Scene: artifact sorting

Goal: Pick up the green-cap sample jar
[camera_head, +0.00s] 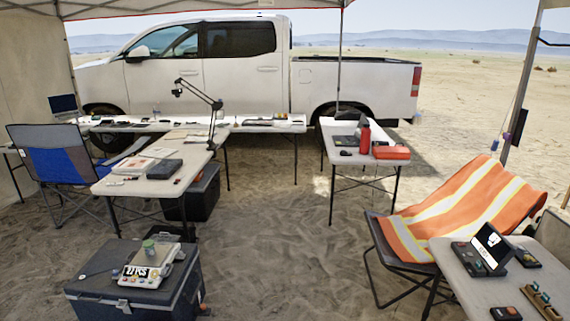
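The green-cap sample jar (149,247) is small and stands upright on a scale (146,277). The scale rests on the lid of a dark cooler box (95,260) at the lower left. The jar's green cap is on top, and nothing touches the jar from above. Neither of my grippers shows in the head view.
A table (110,186) with papers and a lamp stands behind the cooler, beside a blue folding chair (55,165). An orange striped chair (460,215) and a table (470,275) with devices are at right. Open sand (270,250) lies between.

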